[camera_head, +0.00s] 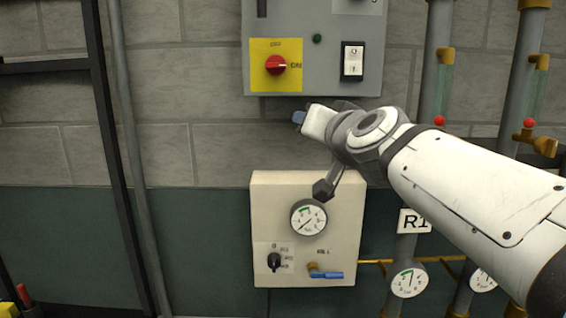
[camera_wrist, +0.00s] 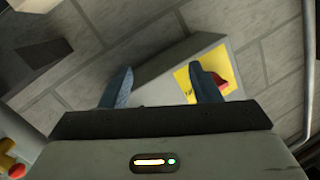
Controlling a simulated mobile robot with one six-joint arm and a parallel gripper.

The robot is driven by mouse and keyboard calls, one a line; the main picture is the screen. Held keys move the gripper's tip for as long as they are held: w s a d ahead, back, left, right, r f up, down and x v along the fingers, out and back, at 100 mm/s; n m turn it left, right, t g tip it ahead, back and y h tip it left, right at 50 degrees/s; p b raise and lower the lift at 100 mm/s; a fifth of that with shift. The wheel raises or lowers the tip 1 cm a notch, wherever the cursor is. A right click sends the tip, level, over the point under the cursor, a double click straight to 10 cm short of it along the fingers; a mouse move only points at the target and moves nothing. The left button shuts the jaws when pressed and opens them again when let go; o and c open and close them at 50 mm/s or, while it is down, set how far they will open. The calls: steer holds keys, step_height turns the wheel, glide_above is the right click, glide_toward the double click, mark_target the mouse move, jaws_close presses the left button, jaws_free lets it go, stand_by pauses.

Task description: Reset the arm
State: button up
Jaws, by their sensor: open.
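My gripper (camera_wrist: 162,86) shows in the wrist view with its two blue fingers apart and nothing between them. The grey switch box lies behind the fingers, with its yellow plate (camera_wrist: 187,80) and red knob (camera_wrist: 219,84) near the right finger. In the head view my white arm reaches in from the right, and a blue fingertip of the gripper (camera_head: 299,117) shows just below the grey switch box (camera_head: 318,72). I cannot tell the gap between gripper and box. The box carries a red rotary knob (camera_head: 276,65) on a yellow plate and a white rocker switch (camera_head: 353,61).
A cream panel (camera_head: 340,185) below holds a gauge (camera_head: 309,217), a black selector (camera_head: 274,262) and a blue-handled valve (camera_head: 326,274). Pipes with gauges (camera_head: 409,281) stand at right, partly behind my arm. A dark frame (camera_head: 103,120) and grey pipe (camera_head: 128,120) stand at left.

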steer(key=s+d+f+n+g+b, duration=0.1)
steer(key=s+f+g, duration=0.2)
steer(key=f, duration=0.7)
steer(key=s+d+f+n+g+b, duration=0.1)
steer(key=s+f+g, duration=0.25)
steer(key=f, duration=0.65)
steer(key=s+d+f+g+h, duration=0.2)
steer(key=s+d+f+g, duration=0.1)
steer(key=s+f, duration=0.4)
steer(key=s+d+f+g+h+b, duration=0.1)
steer(key=s+d+f+g+h, duration=0.1)
steer(key=s+f, duration=0.5)
step_height(320, 180, down, 4)
steer(key=shift+s+d+r+g, duration=0.2)
steer(key=shift+d+r+g, duration=0.05)
steer(key=shift+d+g, duration=0.5)
